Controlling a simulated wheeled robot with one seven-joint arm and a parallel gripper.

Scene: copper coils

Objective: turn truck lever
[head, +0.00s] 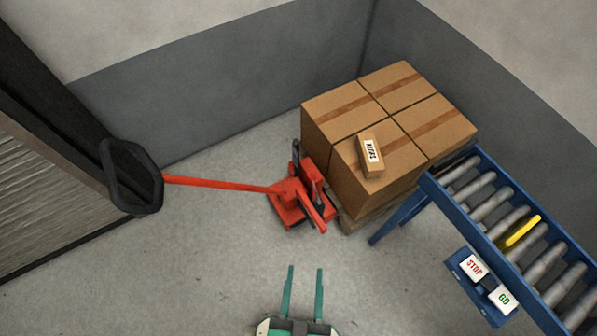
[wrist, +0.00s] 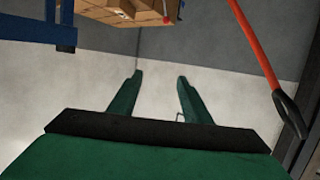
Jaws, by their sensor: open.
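A red pallet truck (head: 290,208) stands on the floor in front of a loaded pallet. Its long red handle (head: 215,184) reaches left to a black loop grip (head: 133,177). The handle (wrist: 258,45) and the loop grip (wrist: 289,117) also show at the right of the wrist view. A short dark upright part (head: 296,152) rises at the truck's back; I cannot tell whether it is the lever. My gripper (head: 305,268) has green fingers, spread and empty, below the truck in the head view. In the wrist view my gripper (wrist: 160,77) has only floor and wall between its fingers.
Several cardboard boxes (head: 345,105) sit on the pallet, with a small labelled box (head: 371,160) on top. A blue roller conveyor (head: 438,192) with a STOP (head: 474,267) and GO (head: 504,298) panel stands right. Floor left of my gripper is clear. A shutter door (head: 50,190) is far left.

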